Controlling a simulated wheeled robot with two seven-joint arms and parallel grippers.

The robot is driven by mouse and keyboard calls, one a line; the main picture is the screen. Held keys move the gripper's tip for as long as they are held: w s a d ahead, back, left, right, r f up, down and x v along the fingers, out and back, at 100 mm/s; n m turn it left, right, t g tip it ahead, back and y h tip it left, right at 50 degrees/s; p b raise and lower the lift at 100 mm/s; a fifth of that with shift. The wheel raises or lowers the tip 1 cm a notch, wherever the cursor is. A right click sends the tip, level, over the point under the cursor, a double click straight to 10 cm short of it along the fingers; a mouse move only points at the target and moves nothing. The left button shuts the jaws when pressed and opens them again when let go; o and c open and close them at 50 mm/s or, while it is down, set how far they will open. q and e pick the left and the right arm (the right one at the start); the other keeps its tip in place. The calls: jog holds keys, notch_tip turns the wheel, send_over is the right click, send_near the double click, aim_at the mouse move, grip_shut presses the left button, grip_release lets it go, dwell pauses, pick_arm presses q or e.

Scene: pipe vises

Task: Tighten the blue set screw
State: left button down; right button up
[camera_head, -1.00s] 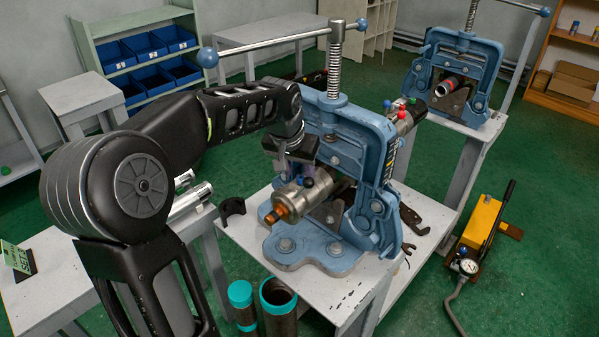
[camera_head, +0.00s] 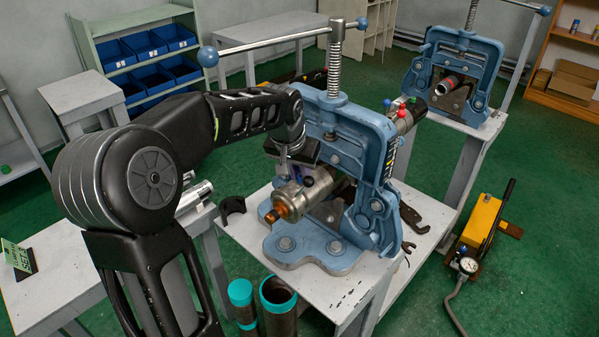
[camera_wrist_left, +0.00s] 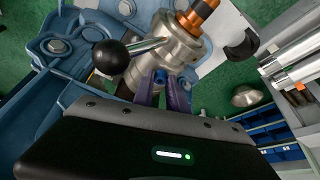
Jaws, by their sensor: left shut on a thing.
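A steel cylinder fitting (camera_head: 303,196) with an orange-brown end lies in the near blue pipe vise (camera_head: 345,140). It also shows in the left wrist view (camera_wrist_left: 176,40). The blue set screw (camera_wrist_left: 160,76) sits on its side, between the fingertips. My left gripper (camera_head: 286,176) reaches down to the fitting from above. In the left wrist view its purple fingers (camera_wrist_left: 161,88) are shut on the blue set screw; the grip itself is partly hidden. A lever with a black ball knob (camera_wrist_left: 111,57) stands out beside the fingers. My right gripper is not in view.
A second blue vise (camera_head: 455,70) stands behind right. Teal-rimmed pipes (camera_head: 278,300) stand in front. A yellow pump (camera_head: 482,220) is on the floor.

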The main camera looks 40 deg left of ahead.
pick_arm(q)
jog(key=shift+m, duration=0.4)
jog(key=shift+a+m+h, duration=0.15)
jog(key=shift+m+h, duration=0.25)
jog(key=shift+m, duration=0.1)
jog(key=shift+m+h, duration=0.4)
jog(key=shift+m, duration=0.8)
jog(key=shift+a+m+h+b, duration=0.2)
jog(key=shift+m+h+b, duration=0.35)
jog(key=shift+m, duration=0.65)
jog(key=shift+m+h, duration=0.35)
jog(key=shift+m, duration=0.95)
jog(key=shift+r, duration=0.1)
jog(key=c, duration=1.3)
grip_release()
